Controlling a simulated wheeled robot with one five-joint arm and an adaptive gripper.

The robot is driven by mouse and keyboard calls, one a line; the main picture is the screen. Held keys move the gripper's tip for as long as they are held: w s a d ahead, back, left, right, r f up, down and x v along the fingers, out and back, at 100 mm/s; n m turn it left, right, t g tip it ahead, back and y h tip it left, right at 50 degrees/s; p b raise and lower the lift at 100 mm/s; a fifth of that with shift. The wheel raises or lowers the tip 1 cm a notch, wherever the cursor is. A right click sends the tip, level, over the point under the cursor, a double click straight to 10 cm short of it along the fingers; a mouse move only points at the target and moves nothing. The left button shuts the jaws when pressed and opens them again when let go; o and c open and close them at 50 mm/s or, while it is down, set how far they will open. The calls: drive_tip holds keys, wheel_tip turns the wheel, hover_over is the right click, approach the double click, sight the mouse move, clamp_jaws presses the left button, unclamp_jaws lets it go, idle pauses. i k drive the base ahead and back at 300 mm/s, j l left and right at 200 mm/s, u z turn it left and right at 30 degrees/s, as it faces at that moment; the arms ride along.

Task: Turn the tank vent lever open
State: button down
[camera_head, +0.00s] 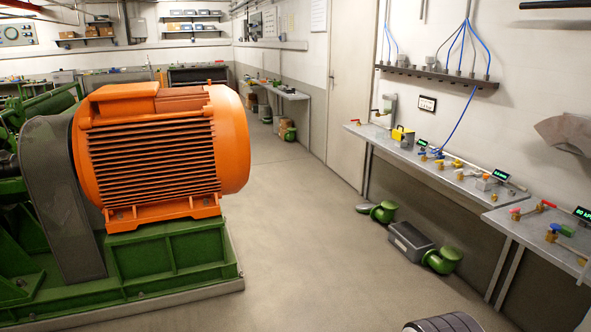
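Several small valves with coloured handles sit on the metal benches along the right wall. A red lever (548,204) and a blue-handled valve (555,229) are on the nearest bench, by a green display (583,213) that seems to read 80 kPa. Blue (437,152) and yellow (456,163) handles are on the longer bench behind it. Another red lever (355,122) is at that bench's far end. I cannot tell which one is the tank vent lever, nor whether any is open. My gripper is not in view.
A large orange motor (160,150) on a green base (175,250) fills the left. Green fittings (442,260) and a grey crate (410,241) lie on the floor by the benches. The middle floor (310,240) is clear.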

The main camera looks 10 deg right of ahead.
sight(517, 211)
drive_tip(key=i+z, duration=0.15)
drive_tip(key=i, duration=0.3)
drive_tip(key=i+j+z, duration=0.2)
drive_tip(key=i, duration=0.2)
drive_tip(key=i+l+z, duration=0.15)
drive_tip(key=i+z, duration=0.25)
drive_tip(key=i+l+z, duration=0.15)
drive_tip(key=z, duration=0.2)
drive_tip(key=i+z, duration=0.4)
drive_tip(key=i+j+z, duration=0.15)
drive_tip(key=z, duration=0.25)
drive_tip(key=i+z, duration=0.25)
drive_tip(key=i, duration=1)
drive_tip(key=i+u, duration=0.1)
drive_tip(key=u, duration=0.4)
drive_tip(key=i+l+u, duration=0.1)
drive_tip(key=u, duration=0.4)
drive_tip(key=l+u, duration=0.1)
drive_tip(key=u, duration=0.4)
drive_tip(key=i+l+u, duration=0.1)
drive_tip(key=u, duration=0.4)
drive_tip(key=l+u, duration=0.2)
drive_tip(key=u, duration=0.3)
